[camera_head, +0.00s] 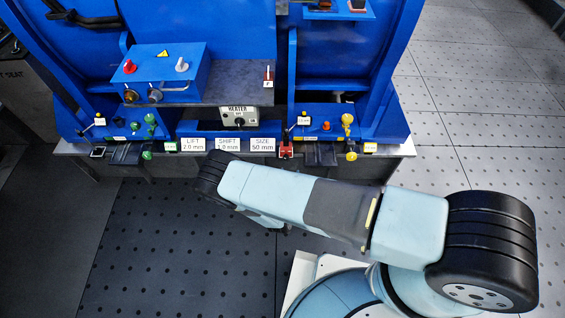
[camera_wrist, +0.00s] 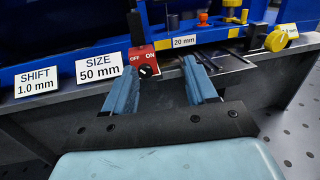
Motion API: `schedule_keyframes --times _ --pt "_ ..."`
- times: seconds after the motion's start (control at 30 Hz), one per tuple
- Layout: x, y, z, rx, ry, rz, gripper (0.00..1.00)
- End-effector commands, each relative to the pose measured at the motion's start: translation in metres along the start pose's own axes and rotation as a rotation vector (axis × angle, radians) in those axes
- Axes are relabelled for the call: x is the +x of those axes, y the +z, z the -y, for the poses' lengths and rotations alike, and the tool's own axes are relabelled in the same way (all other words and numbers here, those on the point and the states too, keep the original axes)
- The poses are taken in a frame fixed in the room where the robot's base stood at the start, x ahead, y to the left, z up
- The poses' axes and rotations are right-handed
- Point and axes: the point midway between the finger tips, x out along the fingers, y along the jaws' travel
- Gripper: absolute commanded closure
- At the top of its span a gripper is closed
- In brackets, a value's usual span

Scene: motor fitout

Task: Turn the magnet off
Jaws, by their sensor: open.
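A red switch block (camera_wrist: 142,57) marked OFF on the left and ON on the right sits on the bench edge in the wrist view. Its black round knob (camera_wrist: 146,71) faces me; which way it points is too small to tell. The red block also shows in the head view (camera_head: 286,150), right of the SIZE label. My gripper (camera_wrist: 161,68) is open and empty in the wrist view. Its two blue fingers lie left and right of the knob, with the block beyond and between them. In the head view my gripper is hidden; only my arm shows.
The SIZE 50 mm sign (camera_wrist: 101,67) and SHIFT 1.0 mm sign (camera_wrist: 36,82) stand left of the switch. A 20 mm tag (camera_wrist: 184,41), metal bars and a yellow knob (camera_wrist: 276,41) are to its right. The dark perforated floor (camera_head: 180,240) before the bench is clear.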

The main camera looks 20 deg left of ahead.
Motion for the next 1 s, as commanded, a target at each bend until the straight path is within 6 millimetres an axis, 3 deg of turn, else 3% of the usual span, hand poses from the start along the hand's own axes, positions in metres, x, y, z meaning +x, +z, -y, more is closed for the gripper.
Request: schedule_keyframes --times 0.03,0.13,0.37,0.57,1.0 --pt "-0.01 -0.015 -0.002 -0.019 0.047 -0.004 0.43" --pt "-0.022 -0.035 -0.004 -0.043 0.115 -0.01 0.43" --pt "-0.03 -0.052 -0.007 -0.063 0.177 -0.015 0.43" --pt "-0.008 -0.052 -0.01 -0.062 0.174 -0.015 0.43" --pt "0.069 -0.053 -0.021 -0.062 0.17 -0.014 0.43"
